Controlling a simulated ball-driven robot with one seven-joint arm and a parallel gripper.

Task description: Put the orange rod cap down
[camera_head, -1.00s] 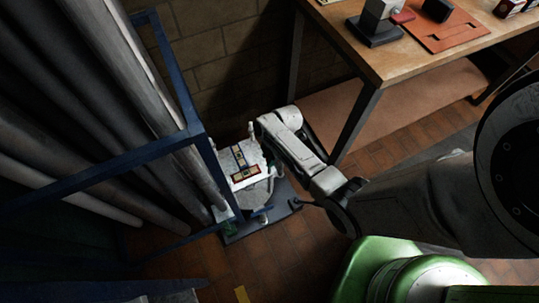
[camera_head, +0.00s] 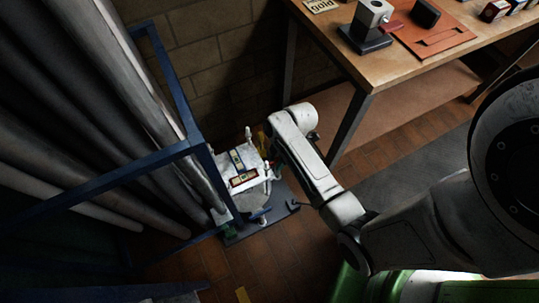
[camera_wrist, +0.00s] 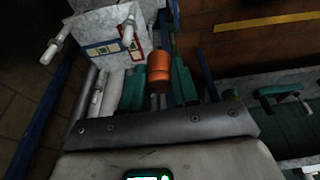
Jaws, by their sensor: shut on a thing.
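The orange rod cap (camera_wrist: 158,68) is a short orange cylinder in the wrist view. It sits between the two green fingers of my gripper (camera_wrist: 158,84), which is shut on it. Beyond the fingers, at upper left, is a white block (camera_wrist: 103,28) with coloured framed panels and white pegs. The cap appears close beside this block; I cannot tell whether they touch. In the head view the white block (camera_head: 241,165) stands over a dark base plate (camera_head: 262,222), left of my forearm. The cap and fingers cannot be made out clearly there.
A blue frame (camera_head: 195,150) with large grey pipes (camera_head: 100,90) stands close on the left. A brick wall (camera_head: 225,60) is behind. A wooden workbench (camera_head: 370,70) with several small items is at upper right. Brick-coloured floor (camera_head: 200,262) is open in front of the base plate.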

